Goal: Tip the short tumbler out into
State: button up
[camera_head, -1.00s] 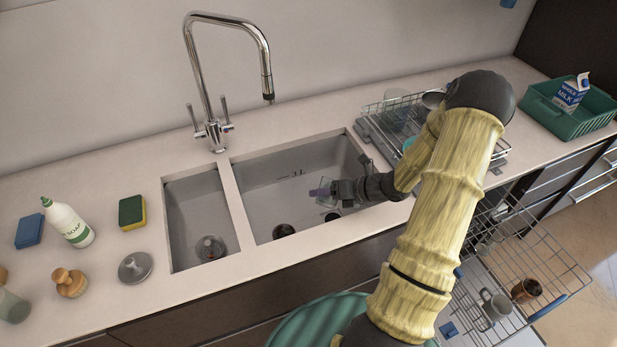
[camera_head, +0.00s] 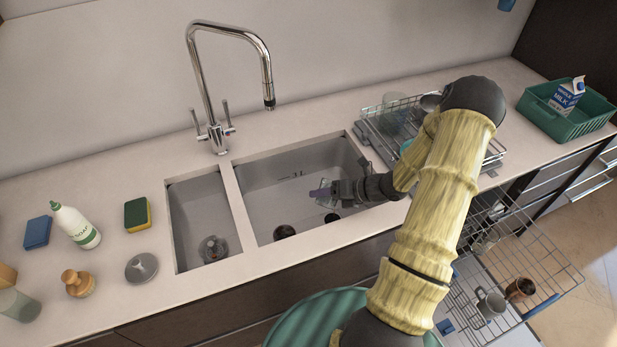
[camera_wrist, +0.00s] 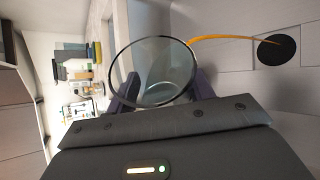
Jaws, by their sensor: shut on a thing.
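The short tumbler (camera_wrist: 155,70) is clear glass and sits between the two fingers of my gripper (camera_wrist: 162,90) in the wrist view. An orange stream runs from its rim toward a dark round drain (camera_wrist: 276,50). The glass looks tilted, with little or no liquid visible inside. In the head view my gripper (camera_head: 326,193) is over the larger sink basin (camera_head: 270,185); the tumbler is faint and small there. The basin's dark drain (camera_head: 284,231) lies below and left of my gripper.
A tall faucet (camera_head: 217,130) stands behind the sink. A dish rack (camera_head: 375,125) is right of the sink, partly behind my arm. A soap bottle (camera_head: 75,225) and sponge (camera_head: 137,213) stand left.

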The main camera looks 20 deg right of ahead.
aim_at(328, 185)
jog(key=shift+r+p, duration=0.2)
jog(key=shift+p, duration=0.6)
jog(key=shift+r+m+g+y+p, duration=0.45)
jog(key=shift+m+y+p, duration=0.25)
jog(key=shift+p, duration=1.35)
jog(key=shift+w, duration=0.1)
jog(key=shift+w+d+r+m+g+y+p, duration=0.25)
jog(key=shift+r+m+y+p, duration=0.15)
jog(key=shift+p, duration=0.6)
jog(key=shift+d, duration=0.1)
jog(key=shift+w+d+r+m+g+y+p, duration=0.3)
jog(key=shift+m+g+y+p, duration=0.15)
jog(key=shift+m+y, duration=0.2)
jog(key=shift+a+h, duration=0.1)
jog(key=shift+h, duration=0.15)
dwell(1.1)
